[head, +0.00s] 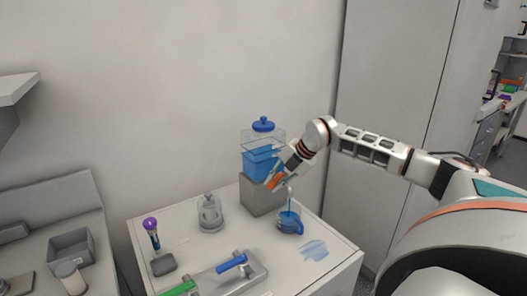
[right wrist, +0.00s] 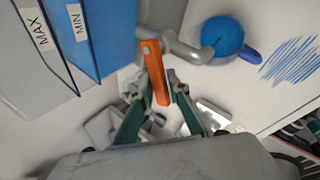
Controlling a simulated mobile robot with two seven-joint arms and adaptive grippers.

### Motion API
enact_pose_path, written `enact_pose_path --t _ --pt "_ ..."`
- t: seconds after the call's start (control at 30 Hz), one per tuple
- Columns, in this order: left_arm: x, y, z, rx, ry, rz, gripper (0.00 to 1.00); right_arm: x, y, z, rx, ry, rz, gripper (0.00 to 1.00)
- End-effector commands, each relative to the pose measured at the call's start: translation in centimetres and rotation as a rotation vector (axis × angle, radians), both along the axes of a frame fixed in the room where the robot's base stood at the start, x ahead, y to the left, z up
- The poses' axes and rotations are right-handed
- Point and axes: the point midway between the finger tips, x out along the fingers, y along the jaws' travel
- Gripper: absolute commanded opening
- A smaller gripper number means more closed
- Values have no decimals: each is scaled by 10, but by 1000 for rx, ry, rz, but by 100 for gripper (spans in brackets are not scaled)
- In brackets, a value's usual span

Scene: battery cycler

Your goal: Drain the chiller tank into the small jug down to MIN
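The chiller tank (head: 262,163) holds blue liquid under a clear upper part with a blue lid and sits on a grey block (head: 260,197). A thin blue stream (head: 289,198) falls from the tap (right wrist: 180,48) into the small jug (head: 289,222), which holds blue liquid. My right gripper (right wrist: 160,82) is at the tap's orange lever (right wrist: 155,72), its fingers apart on either side of it. My left gripper is out of view.
A blue hatched patch (head: 314,250) lies right of the jug on the white table (head: 335,262). A clear glass vessel (head: 210,214), a purple-topped tool (head: 151,232) and a grey tray (head: 235,276) with blue and green handles stand left and in front.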

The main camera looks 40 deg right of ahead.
Motion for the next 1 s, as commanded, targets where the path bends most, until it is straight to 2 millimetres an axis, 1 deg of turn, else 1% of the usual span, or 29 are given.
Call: enact_pose_path --t 0.17,0.6,0.7,1.0 --pt "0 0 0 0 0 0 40 2 1 0 -2 1 -30 16" --pt "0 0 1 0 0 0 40 22 5 1 2 -2 -411 16" --pt "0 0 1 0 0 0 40 24 5 0 0 -2 -463 16" --pt "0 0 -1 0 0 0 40 27 3 0 1 -1 -469 16"
